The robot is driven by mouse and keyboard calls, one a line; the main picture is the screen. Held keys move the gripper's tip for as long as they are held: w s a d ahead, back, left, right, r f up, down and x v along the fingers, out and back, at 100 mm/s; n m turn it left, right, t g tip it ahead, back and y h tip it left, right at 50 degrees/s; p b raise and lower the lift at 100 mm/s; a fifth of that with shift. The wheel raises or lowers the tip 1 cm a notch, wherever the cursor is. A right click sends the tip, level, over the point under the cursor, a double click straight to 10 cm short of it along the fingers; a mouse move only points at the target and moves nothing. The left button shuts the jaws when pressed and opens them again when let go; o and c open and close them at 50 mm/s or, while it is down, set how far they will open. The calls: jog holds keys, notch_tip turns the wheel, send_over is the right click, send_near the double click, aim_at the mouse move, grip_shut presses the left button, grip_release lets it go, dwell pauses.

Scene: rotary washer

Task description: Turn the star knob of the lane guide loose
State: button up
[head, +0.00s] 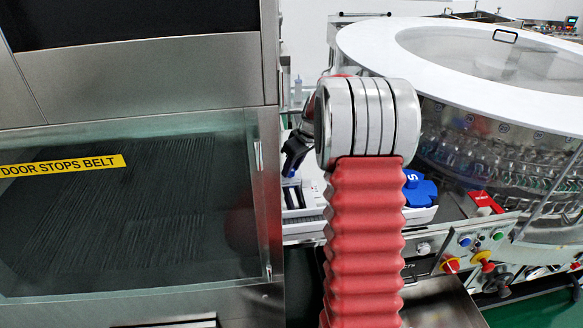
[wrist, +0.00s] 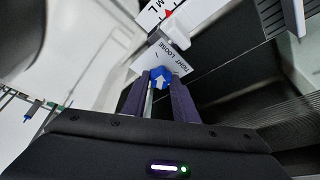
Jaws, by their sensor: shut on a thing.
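In the wrist view the blue star knob (wrist: 160,77) with a white arrow on its face sits between the two fingertips of my gripper (wrist: 159,88). The fingers close on it from both sides. A white label plate (wrist: 170,57) reading TIGHT and LOOSE lies just beyond the knob. A white scale with the letters M and L and a red pointer (wrist: 168,14) is above it. In the head view my red arm hides most of the lane guide, and the knob cannot be made out there. A dark part of my gripper (head: 296,150) shows left of the arm.
A steel cabinet with a glass door (head: 130,200) over a dark belt stands at left. A round machine with a white top (head: 450,70) and bottles inside is at right.

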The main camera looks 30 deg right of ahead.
jog(key=shift+d+n+y, duration=0.15)
jog(key=shift+n+y, duration=0.35)
jog(key=shift+n, duration=1)
jog(key=shift+g, duration=0.3)
jog(key=o, duration=1.1)
jog(key=shift+c, duration=0.2)
jog(key=shift+r, duration=0.15)
jog(key=v, duration=1.3)
jog(key=shift+s+r, duration=0.15)
jog(key=shift+s, duration=0.05)
jog(key=shift+d, duration=0.15)
